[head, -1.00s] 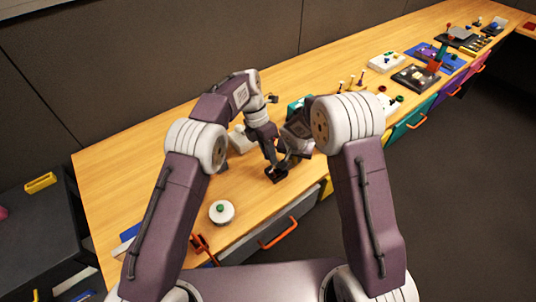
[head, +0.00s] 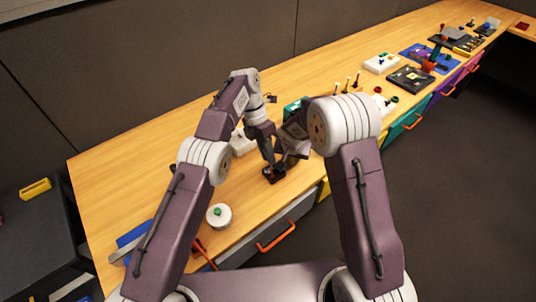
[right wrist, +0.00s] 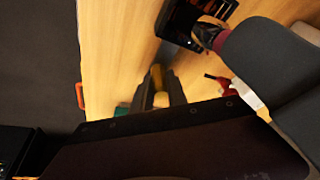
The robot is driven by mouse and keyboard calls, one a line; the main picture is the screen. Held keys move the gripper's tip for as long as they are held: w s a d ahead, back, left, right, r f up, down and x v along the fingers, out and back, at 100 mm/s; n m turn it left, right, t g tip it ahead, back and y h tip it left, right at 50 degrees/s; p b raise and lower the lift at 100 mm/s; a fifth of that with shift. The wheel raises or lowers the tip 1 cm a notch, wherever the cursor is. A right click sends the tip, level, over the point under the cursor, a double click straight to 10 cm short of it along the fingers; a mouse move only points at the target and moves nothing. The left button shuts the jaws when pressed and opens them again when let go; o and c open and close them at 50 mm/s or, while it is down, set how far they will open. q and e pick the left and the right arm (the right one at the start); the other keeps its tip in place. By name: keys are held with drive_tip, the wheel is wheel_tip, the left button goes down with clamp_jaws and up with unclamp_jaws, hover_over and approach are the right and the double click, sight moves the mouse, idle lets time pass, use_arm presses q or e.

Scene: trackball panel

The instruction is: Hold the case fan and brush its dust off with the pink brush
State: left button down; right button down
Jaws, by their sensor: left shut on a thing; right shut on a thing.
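The case fan (head: 269,177) is a small dark square near the table's front edge, under my left gripper (head: 270,160). My left gripper is shut on it; in the right wrist view the fan (right wrist: 180,22) shows dark at the top, with the left fingers (right wrist: 205,33) at its edge. My right gripper (head: 283,163) is close beside it on the right. In the right wrist view its fingers (right wrist: 158,86) are shut on a narrow yellowish piece (right wrist: 157,76), seemingly the brush handle. The pink part and bristles are not visible, so contact with the fan cannot be told.
A round white piece with a green knob (head: 219,215) stands left of the fan. A green box (head: 296,108) is behind my right arm. Several panels, such as a white one (head: 381,63), line the table (head: 130,180) farther right. The table's left part is mostly clear.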

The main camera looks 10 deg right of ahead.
use_arm(q)
drive_tip(key=shift+w+d+r+t, duration=0.1)
drive_tip(key=shift+w+r+t, duration=0.15)
drive_tip(key=shift+w, duration=0.45)
drive_tip(key=a, duration=0.2)
drive_tip(key=shift+w+a, duration=0.3)
drive_tip(key=shift+a, duration=0.05)
drive_tip(key=shift+s+d+f, duration=0.1)
drive_tip(key=shift+s+d, duration=0.15)
drive_tip(key=shift+s, duration=0.65)
drive_tip(key=shift+s+d+f, duration=0.1)
drive_tip(key=shift+s+d, duration=0.1)
drive_tip(key=shift+s, duration=0.7)
drive_tip(key=shift+w+d+f, duration=0.1)
drive_tip(key=shift+w+d, duration=0.25)
drive_tip(key=shift+d, duration=0.15)
drive_tip(key=shift+w+d+f, duration=0.1)
drive_tip(key=shift+w+d, duration=0.25)
drive_tip(key=shift+d, duration=0.25)
